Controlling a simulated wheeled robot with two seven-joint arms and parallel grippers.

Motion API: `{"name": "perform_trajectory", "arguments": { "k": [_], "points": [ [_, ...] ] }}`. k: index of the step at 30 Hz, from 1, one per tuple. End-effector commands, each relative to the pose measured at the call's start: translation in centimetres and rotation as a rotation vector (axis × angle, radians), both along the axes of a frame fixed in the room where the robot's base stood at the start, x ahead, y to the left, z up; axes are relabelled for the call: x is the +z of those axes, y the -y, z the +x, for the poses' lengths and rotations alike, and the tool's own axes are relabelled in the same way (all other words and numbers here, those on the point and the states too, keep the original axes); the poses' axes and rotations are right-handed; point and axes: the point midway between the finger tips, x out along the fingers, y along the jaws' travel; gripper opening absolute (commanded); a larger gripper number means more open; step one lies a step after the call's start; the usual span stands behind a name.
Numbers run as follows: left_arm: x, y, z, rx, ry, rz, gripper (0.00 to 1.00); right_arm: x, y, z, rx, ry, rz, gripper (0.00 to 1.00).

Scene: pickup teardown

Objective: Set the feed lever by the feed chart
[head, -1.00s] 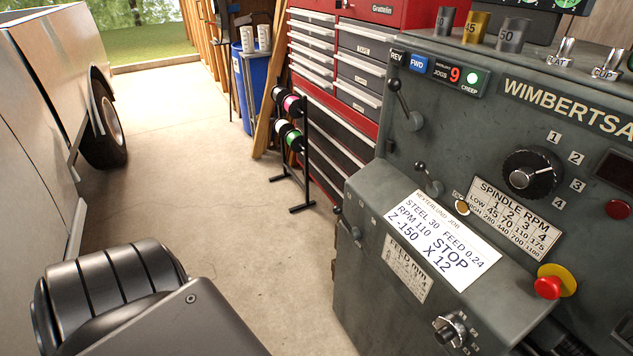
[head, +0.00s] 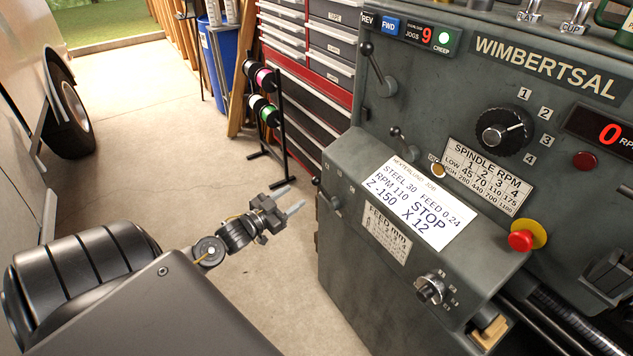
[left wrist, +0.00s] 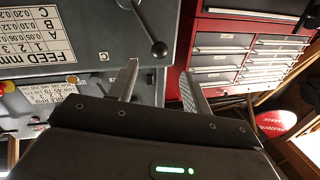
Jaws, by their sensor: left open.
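The feed lever (head: 326,192), a short rod with a black ball, sits on the left end of the grey lathe's gearbox. It shows larger in the left wrist view (left wrist: 150,32). The feed chart (head: 386,234) is a pale plate on the gearbox front; in the left wrist view (left wrist: 35,38) it appears inverted, with rows A, B, C. A white job card (head: 417,203) reads FEED 0.24. My left gripper (head: 288,199) is open and empty, left of the lever and apart from it. My right gripper is not in view.
A round selector knob (head: 430,289) is below the chart. A red emergency button (head: 522,240) is at the right. Other levers (head: 375,68) stand above. A spool rack (head: 270,110) and red tool chest (head: 308,80) stand behind.

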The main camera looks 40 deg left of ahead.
Motion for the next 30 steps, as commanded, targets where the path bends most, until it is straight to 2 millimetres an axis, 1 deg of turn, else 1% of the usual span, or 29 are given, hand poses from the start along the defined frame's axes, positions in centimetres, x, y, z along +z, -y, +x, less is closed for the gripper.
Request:
{"name": "perform_trajectory", "arguments": {
  "k": [1,4,7,11,18,21,25,30],
  "points": [
    [0.3,0.1,0.0,-0.004,0.006,0.0,0.49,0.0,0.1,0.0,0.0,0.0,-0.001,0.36],
    [0.4,0.1,0.2,-0.005,0.008,-0.001,0.49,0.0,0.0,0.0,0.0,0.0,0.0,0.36],
    [0.4,0.1,0.9,-0.004,0.008,-0.001,0.49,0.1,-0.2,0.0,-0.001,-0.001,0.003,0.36],
    [0.5,0.3,2.8,-0.004,0.008,-0.001,0.49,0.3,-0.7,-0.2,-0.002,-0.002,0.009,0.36],
    [0.4,0.7,7.4,-0.002,0.008,-0.001,0.49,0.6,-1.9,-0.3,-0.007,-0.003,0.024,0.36],
    [0.4,0.9,8.9,-0.002,0.007,-0.001,0.49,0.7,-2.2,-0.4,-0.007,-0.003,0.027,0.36],
    [0.3,1.0,10.1,-0.003,0.005,0.0,0.49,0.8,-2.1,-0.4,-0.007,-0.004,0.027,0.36],
    [0.2,1.1,10.8,-0.003,0.004,0.0,0.49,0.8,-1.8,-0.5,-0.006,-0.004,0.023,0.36]
  ]
}}
